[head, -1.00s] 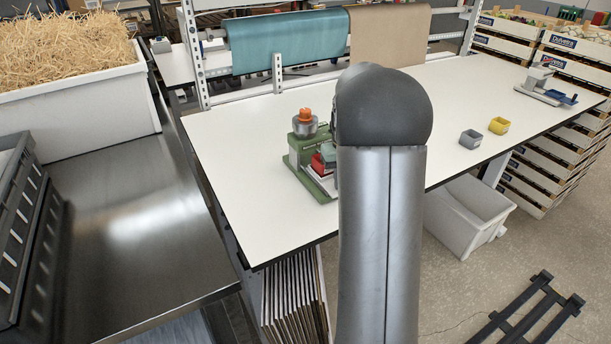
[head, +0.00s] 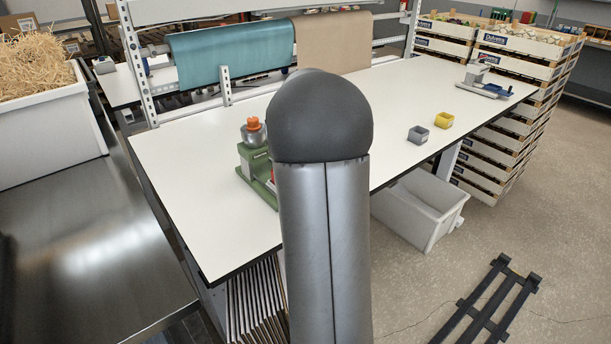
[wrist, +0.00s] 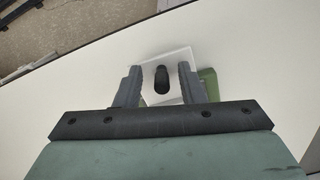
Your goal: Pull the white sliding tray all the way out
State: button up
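The white sliding tray (wrist: 176,62) shows in the wrist view as a pale plate with an upright black knob (wrist: 161,78). Green parts of the device lie beside and under it. My gripper (wrist: 158,84) is open, with one finger on each side of the knob and a visible gap to each. I cannot tell how far the fingertips are above the tray. In the head view the green device (head: 251,158) with an orange top stands on the white table, partly behind my arm. My arm hides the tray and gripper there.
The white table (head: 200,200) is mostly bare. A steel bench (head: 80,250) is at left. A white tub (head: 420,205) and a black frame (head: 490,300) are on the floor.

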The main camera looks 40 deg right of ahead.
notch_tip(320, 180, up, 17)
dwell(0.4)
dwell(0.4)
jog(key=s+a+f+n, duration=0.1)
jog(key=s+a+f, duration=0.15)
jog(key=a, duration=0.55)
jog(key=s+a+f+n, duration=0.1)
jog(key=a+f, duration=0.3)
jog(key=a, duration=0.4)
jog(key=s+a+f+n, duration=0.2)
jog(key=s+a+f, duration=0.9)
jog(key=s+a, duration=0.2)
jog(key=shift+s+a+f, duration=0.25)
jog(key=shift+a+f, duration=0.15)
jog(key=shift+a, duration=0.3)
